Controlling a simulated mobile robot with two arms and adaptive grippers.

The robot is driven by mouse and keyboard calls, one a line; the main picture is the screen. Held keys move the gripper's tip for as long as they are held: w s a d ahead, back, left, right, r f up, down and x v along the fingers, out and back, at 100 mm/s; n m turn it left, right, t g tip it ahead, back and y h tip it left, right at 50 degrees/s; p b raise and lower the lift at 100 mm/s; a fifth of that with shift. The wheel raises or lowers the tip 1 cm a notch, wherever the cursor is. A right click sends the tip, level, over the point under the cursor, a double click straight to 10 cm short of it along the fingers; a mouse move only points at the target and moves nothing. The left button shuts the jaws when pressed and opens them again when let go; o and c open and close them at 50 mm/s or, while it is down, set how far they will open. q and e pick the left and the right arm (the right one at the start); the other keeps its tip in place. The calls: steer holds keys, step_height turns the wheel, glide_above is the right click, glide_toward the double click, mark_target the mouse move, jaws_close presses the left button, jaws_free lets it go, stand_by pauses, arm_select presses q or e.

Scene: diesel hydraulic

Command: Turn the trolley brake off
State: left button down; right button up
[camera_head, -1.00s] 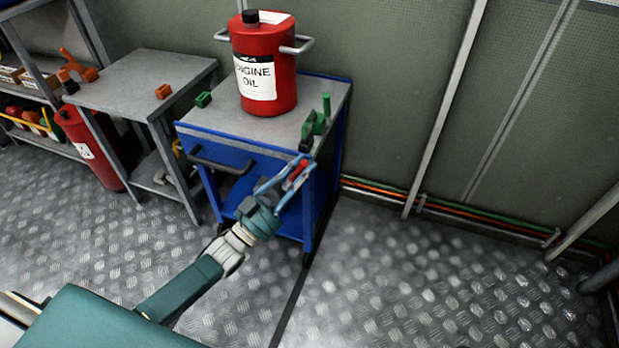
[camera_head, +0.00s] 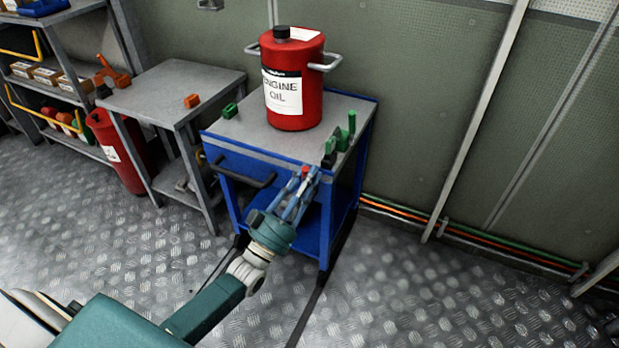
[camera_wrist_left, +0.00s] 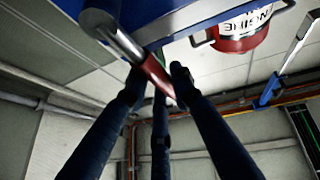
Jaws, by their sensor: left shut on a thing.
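The blue trolley (camera_head: 222,158) with a grey top stands against the wall in the head view. Its brake lever has a red grip (camera_head: 305,170) near the right end of the front edge. In the left wrist view, the metal lever (camera_wrist_left: 122,40) runs into the red grip (camera_wrist_left: 157,76). My left gripper (camera_head: 305,176) is shut on the red grip; its dark fingers (camera_wrist_left: 160,85) lie around it in the wrist view. The fingers partly hide the grip. My right gripper is not in view.
A red engine oil can (camera_head: 310,105) and small green parts (camera_head: 338,143) stand on the trolley top. A black push handle (camera_head: 240,176) juts from the front. A grey table (camera_head: 165,90) stands to the left. The floor (camera_head: 430,290) at the right is clear.

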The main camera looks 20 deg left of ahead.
arm_select(q)
steer(key=shift+f, duration=0.1)
steer(key=c, duration=1.5)
jaws_free()
steer(key=shift+o, duration=0.2)
steer(key=v, duration=1.2)
